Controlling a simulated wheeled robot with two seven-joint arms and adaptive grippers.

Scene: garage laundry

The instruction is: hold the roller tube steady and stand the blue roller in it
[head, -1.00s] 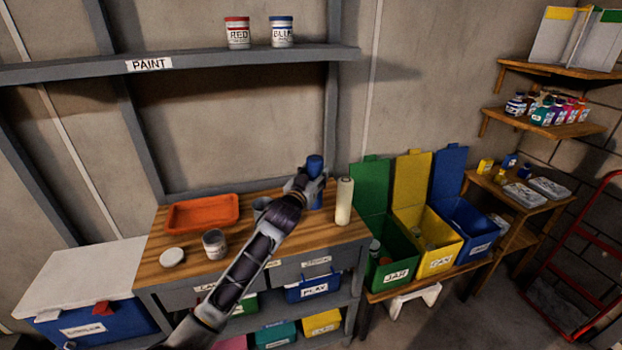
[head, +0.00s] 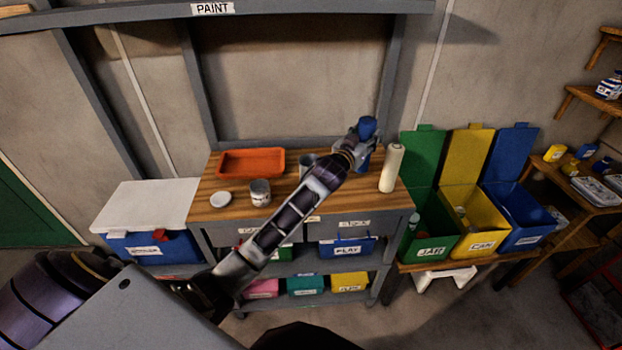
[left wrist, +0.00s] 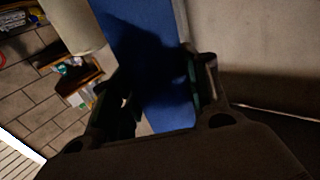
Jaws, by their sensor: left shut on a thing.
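The blue roller (head: 367,127) is upright over the right part of the wooden bench top. My left gripper (head: 359,148) is shut around its upper part; whether its lower end touches the bench I cannot tell. In the left wrist view the blue roller (left wrist: 142,50) fills the space between the fingers. A grey, open-topped cylinder (head: 307,162), which looks like the roller tube, stands left of it, partly hidden by my left arm. A cream roller (head: 392,168) stands upright just right of the blue one. My right gripper is not in view.
The bench (head: 205,206) also holds an orange tray (head: 250,162), an open can (head: 260,193) and a round white lid (head: 220,199). Green (head: 429,238), yellow (head: 482,236) and blue (head: 520,222) bins stand to the right. A white-lidded cooler (head: 150,207) is at the left.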

